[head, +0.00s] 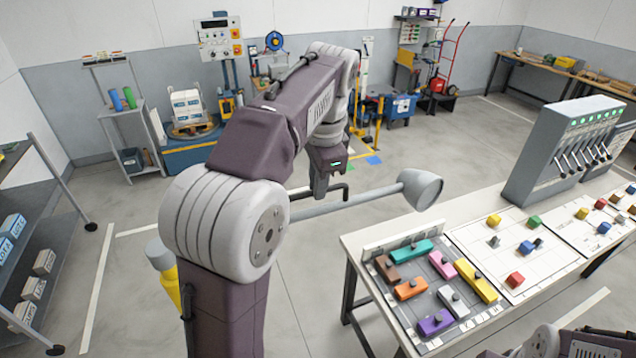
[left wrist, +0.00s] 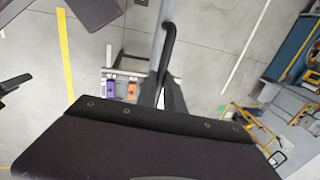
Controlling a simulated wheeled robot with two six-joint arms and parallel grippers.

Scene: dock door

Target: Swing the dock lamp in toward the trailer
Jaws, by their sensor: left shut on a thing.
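The dock lamp has a grey cone-shaped head (head: 420,188) at the end of a long grey arm (head: 370,197) that runs left behind my left arm. A black bent handle (head: 346,190) stands on the lamp arm; it also shows in the left wrist view (left wrist: 168,45). My left gripper (head: 319,190) points down at the handle and is shut on it. In the left wrist view its dark fingers (left wrist: 168,98) close around the handle's lower end, beside the grey lamp arm (left wrist: 159,35). My arm hides much of the lamp arm.
A table (head: 352,243) with coloured blocks stands to the right, close to the lamp head. A grey lever console (head: 560,140) stands behind the blocks. A yellow post (head: 170,288) with a grey cap is left of my arm. Shelves (head: 40,250) stand far left. Floor behind the lamp is mostly clear.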

